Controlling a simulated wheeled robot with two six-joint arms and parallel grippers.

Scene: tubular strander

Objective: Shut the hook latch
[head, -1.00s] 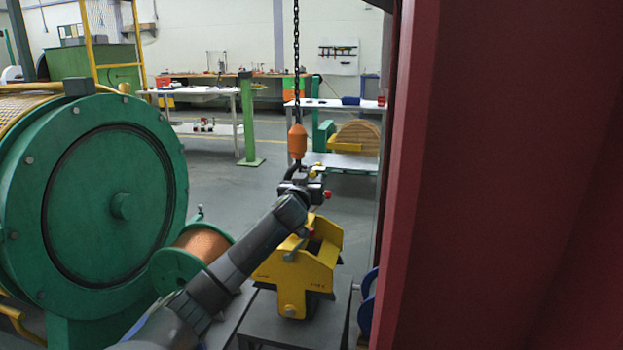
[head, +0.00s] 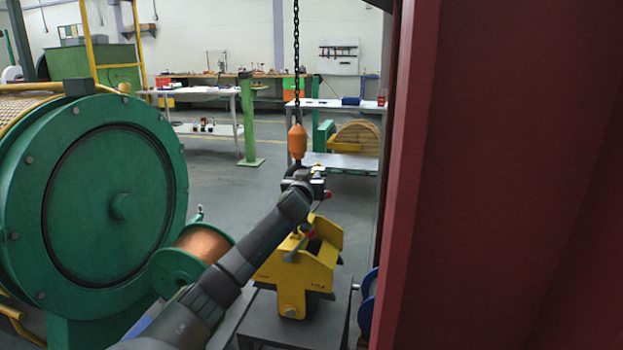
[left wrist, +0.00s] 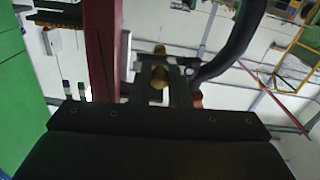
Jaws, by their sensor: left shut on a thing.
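The orange hook block (head: 297,141) hangs on a black chain. The dark hook (head: 295,166) below it is largely covered by my left wrist. My left gripper (head: 318,183) is at the hook, on its right side. In the left wrist view the dark curved hook (left wrist: 238,45) passes at the right. There my left gripper (left wrist: 157,76) is shut on a small brass-yellow piece (left wrist: 159,73), which looks like the latch. Whether the latch meets the hook tip is hidden. My right gripper is not in view.
A yellow lifting fixture (head: 300,265) stands on a grey stand below my left arm. A copper wire spool (head: 203,245) and a large green drum (head: 100,205) are at the left. A dark red column (head: 500,180) blocks the right side.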

